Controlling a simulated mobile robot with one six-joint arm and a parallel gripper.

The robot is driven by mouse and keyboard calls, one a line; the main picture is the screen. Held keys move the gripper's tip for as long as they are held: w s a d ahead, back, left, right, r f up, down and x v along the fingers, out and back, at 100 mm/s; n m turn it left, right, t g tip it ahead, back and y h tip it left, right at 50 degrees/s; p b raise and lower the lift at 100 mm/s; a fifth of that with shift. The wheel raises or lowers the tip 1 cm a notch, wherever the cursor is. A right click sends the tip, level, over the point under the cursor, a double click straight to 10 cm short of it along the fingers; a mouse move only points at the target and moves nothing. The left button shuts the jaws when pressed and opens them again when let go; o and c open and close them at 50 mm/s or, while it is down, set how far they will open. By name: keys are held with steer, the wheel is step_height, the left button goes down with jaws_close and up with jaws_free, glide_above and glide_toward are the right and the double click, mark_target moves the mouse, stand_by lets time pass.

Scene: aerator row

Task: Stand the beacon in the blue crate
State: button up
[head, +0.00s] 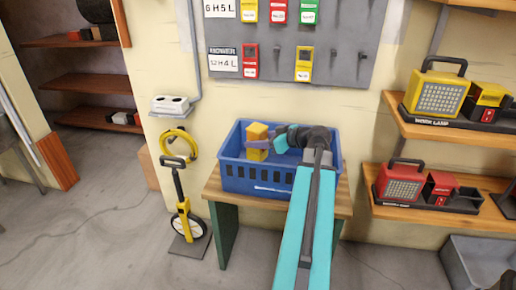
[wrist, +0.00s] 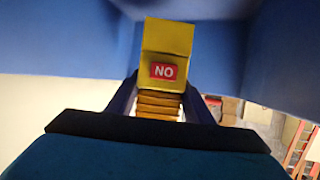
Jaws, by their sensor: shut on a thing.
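The beacon (head: 257,131) is a yellow block. In the wrist view its top part (wrist: 166,68) bears a red label reading "NO", with a ribbed orange-yellow part below. My gripper (head: 257,145) is shut on it, one finger on each side, and reaches in from the right. The beacon looks upright inside the left part of the blue crate (head: 266,181), its top about level with the back rim. The crate's blue walls (wrist: 60,42) surround it in the wrist view. The beacon's foot is hidden, so I cannot tell whether it touches the crate's floor.
The crate stands on a small wooden table (head: 334,203) against the wall. A yellow measuring wheel (head: 183,210) stands to its left. Shelves on the right hold a yellow work lamp (head: 438,95) and a red one (head: 401,183). The floor at left is clear.

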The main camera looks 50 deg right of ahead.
steer(key=shift+f+b, duration=0.35)
steer(key=shift+f, duration=1.3)
steer(key=shift+f+b, duration=0.6)
steer(key=shift+b, duration=0.1)
steer(key=o, duration=1.5)
steer(key=shift+r, duration=0.2)
steer(key=shift+r+p, duration=0.6)
steer(key=shift+p, duration=0.3)
steer(key=v, duration=0.7)
steer(key=shift+s+p, duration=0.25)
steer(key=shift+p, duration=0.2)
steer(key=shift+f, duration=0.15)
